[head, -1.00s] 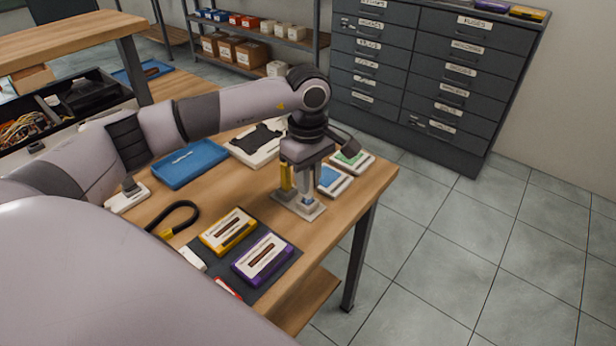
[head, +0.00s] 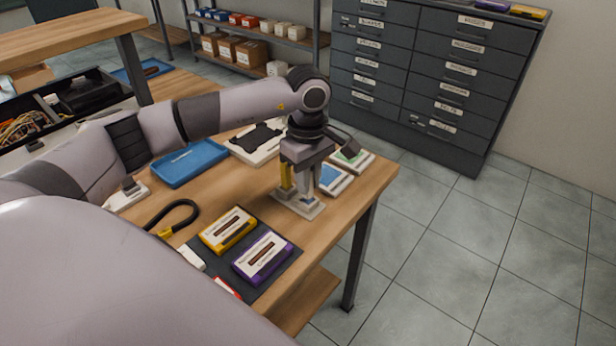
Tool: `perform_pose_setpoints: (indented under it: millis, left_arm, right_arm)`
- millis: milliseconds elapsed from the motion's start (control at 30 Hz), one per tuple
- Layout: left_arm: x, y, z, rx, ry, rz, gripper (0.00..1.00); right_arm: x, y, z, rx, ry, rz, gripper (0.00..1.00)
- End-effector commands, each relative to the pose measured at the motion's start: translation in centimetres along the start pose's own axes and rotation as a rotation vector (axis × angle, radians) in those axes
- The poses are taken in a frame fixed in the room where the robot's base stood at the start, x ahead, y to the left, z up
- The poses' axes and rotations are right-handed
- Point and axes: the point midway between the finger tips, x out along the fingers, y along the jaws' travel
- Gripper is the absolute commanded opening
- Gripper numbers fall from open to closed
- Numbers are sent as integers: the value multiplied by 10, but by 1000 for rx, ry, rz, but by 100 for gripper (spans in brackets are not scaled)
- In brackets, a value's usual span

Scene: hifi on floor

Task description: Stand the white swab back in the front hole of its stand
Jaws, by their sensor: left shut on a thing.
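The stand (head: 312,212) is a small pale grey block on a flat base, near the right edge of the wooden table. A yellow upright piece (head: 285,176) shows at its left side. My left gripper (head: 305,192) points straight down over the stand, with its fingers low and close to the block. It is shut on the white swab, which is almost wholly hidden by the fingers. The holes are hidden too, so I cannot tell whether the swab's lower end is in the front hole. My right gripper is not in view.
Yellow (head: 228,230) and purple (head: 262,258) cassettes lie on a dark mat in front. A blue cassette (head: 334,178) and a green one (head: 352,159) lie just behind the stand. A blue tray (head: 190,163) and a black looped cable (head: 180,214) are left.

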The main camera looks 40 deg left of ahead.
Motion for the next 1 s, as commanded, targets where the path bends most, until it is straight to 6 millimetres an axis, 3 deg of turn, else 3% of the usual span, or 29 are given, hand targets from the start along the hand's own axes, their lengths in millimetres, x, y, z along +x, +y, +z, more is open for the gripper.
perform_pose_setpoints:
  millis: [967, 1000]
  left_arm:
    - [9, 0, 0, 0, 0, 0, 0]
    - [9, 0, 0, 0, 0, 0, 20]
  right_arm:
    - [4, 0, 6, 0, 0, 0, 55]
    - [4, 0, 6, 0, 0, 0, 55]
